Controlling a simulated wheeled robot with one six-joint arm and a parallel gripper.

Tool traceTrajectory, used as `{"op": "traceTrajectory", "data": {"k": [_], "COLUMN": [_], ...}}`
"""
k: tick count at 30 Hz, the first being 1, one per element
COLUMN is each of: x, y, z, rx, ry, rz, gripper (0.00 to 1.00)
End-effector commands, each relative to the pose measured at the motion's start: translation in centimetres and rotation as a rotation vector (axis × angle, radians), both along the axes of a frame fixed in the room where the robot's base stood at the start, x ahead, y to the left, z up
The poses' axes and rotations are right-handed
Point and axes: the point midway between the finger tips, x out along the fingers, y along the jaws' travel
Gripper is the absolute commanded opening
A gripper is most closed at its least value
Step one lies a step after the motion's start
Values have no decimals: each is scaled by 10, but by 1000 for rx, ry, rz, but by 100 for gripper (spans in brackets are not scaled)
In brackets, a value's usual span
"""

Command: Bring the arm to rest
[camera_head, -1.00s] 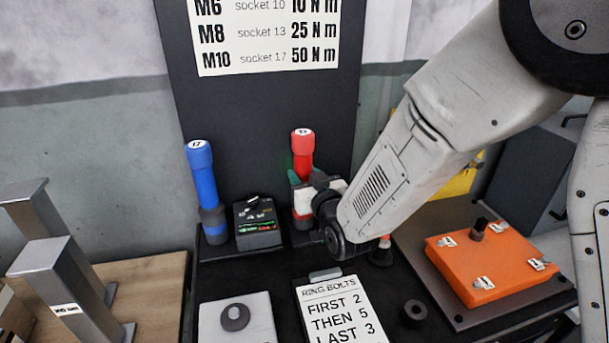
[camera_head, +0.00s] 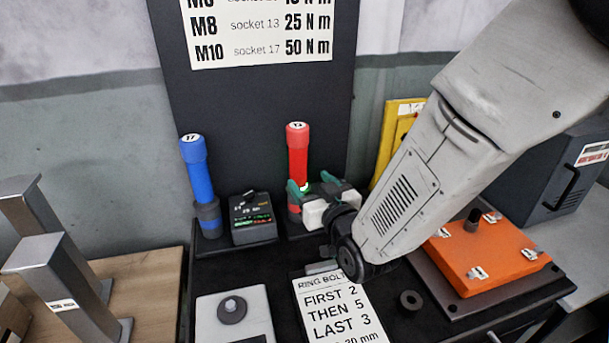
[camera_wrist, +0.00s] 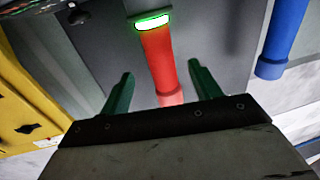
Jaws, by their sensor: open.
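My gripper (camera_head: 302,188) has green-tipped fingers and is at the red tool handle (camera_head: 297,150), which stands upright in its holder at the back of the black bench. In the wrist view the fingers (camera_wrist: 160,85) are spread apart with the red handle (camera_wrist: 158,60) beyond and between them, with a gap on each side. A lit green ring shows on the red tool. My arm (camera_head: 410,190) reaches in from the upper right, and it partly hides the orange box.
A blue tool (camera_head: 196,168) marked 17 stands at the left of a small black display unit (camera_head: 252,220). An orange box (camera_head: 485,258) lies on a plate at right. A ring bolts card (camera_head: 335,310) lies in front. Grey metal posts (camera_head: 60,275) stand at left.

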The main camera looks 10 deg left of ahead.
Motion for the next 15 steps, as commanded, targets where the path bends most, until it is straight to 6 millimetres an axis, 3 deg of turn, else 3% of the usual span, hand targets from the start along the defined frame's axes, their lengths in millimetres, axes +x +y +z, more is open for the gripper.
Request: {"op": "traceTrajectory", "data": {"k": [5,8,12,15], "x": [-4,6,12,4], "y": [-15,-38,-91,-134], "z": [5,12,26,33], "rx": [-16,-59,-147,-209], "ry": [29,102,272,410], "rz": [-16,-52,-127,-183], "gripper": [63,63,63,63]}}
